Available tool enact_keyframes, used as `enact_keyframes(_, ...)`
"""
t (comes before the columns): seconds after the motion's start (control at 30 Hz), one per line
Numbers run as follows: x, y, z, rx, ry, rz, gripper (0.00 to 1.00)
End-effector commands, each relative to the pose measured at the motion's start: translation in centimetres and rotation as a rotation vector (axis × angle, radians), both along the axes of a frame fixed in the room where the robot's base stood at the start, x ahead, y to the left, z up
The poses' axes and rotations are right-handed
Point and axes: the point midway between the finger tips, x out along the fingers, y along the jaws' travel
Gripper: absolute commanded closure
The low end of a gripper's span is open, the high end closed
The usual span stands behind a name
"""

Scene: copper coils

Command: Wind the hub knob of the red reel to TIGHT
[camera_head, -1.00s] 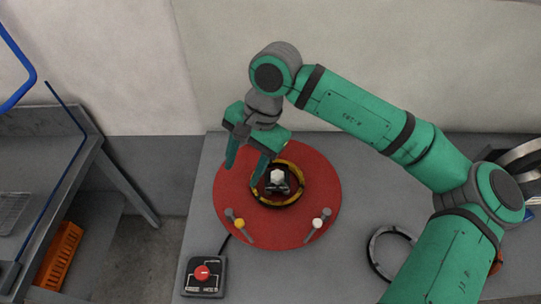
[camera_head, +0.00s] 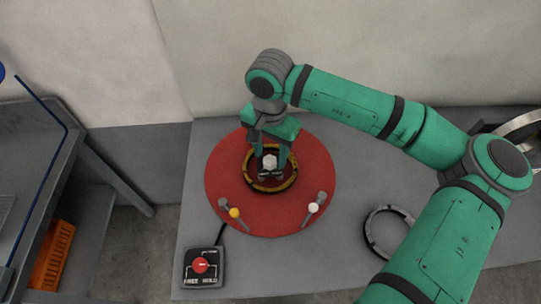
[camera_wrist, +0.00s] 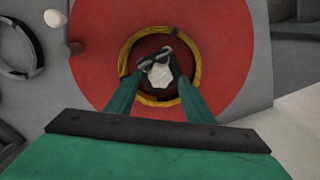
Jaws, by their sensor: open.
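The red reel (camera_head: 300,215) is a flat round disc on the grey bench, also large in the wrist view (camera_wrist: 110,75). A yellow-and-black ring (camera_head: 288,183) surrounds its hub. The pale faceted hub knob (camera_head: 269,161) stands at the middle and shows between the fingers in the wrist view (camera_wrist: 160,75). My gripper (camera_head: 271,172) is open, its two fingers on either side of the knob, inside the ring. I cannot tell whether the fingers touch the knob. Any TIGHT mark is not legible.
Two small levers, one yellow-tipped (camera_head: 235,213) and one white-tipped (camera_head: 313,208), sit at the reel's front. A control box with a red dial (camera_head: 200,265) stands front left, lettered FREE and HOLD. A grey ring (camera_head: 374,246) lies at right. A wall stands behind.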

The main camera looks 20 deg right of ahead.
Motion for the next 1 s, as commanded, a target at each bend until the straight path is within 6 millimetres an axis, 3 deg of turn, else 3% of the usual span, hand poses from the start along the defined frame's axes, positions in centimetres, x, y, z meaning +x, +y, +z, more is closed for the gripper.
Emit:
enact_keyframes(0.2,0.0,0.0,-1.6,0.001,-0.001,0.0,0.52)
enact_keyframes(0.5,0.0,-0.1,-1.7,0.001,-0.001,-0.002,0.52)
enact_keyframes(0.67,0.0,-0.1,-1.7,0.0,0.0,-0.002,0.9)
enact_keyframes(0.7,0.0,-0.1,-1.7,0.0,0.0,-0.002,0.94)
enact_keyframes(1.0,-0.1,-0.1,-1.7,-0.001,-0.001,-0.03,0.93)
